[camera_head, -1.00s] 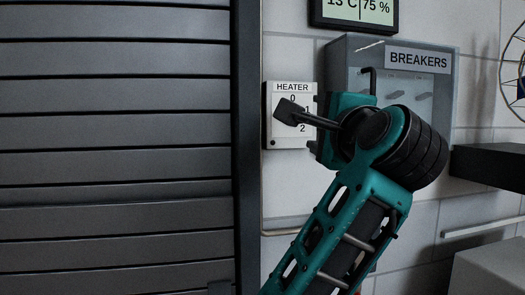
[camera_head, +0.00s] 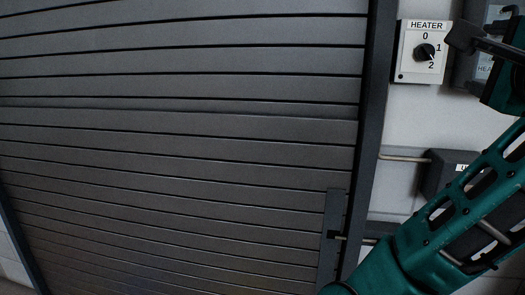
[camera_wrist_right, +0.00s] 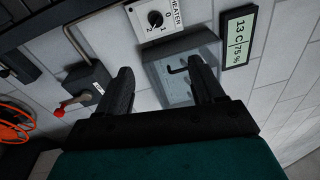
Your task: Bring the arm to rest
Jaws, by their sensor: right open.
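My right arm reaches up the right side of the head view. Its gripper (camera_head: 468,40) is at the upper right, just right of the heater panel (camera_head: 404,67), with its tips partly overlapping in that view. In the right wrist view the jaws (camera_wrist_right: 160,70) are open, with nothing between them but the wall and the breaker box behind. The black heater dial (camera_head: 424,52) is clear of the fingers; its white mark points to the lower right, near 2. My left gripper is not in view.
A grey slatted shutter (camera_head: 180,140) fills most of the head view. A clear-fronted breaker box (camera_wrist_right: 200,75) and a climate display (camera_wrist_right: 238,37) are on the wall. A dark box with a red lever (camera_wrist_right: 90,90) and an orange wheel (camera_wrist_right: 14,122) are at the left.

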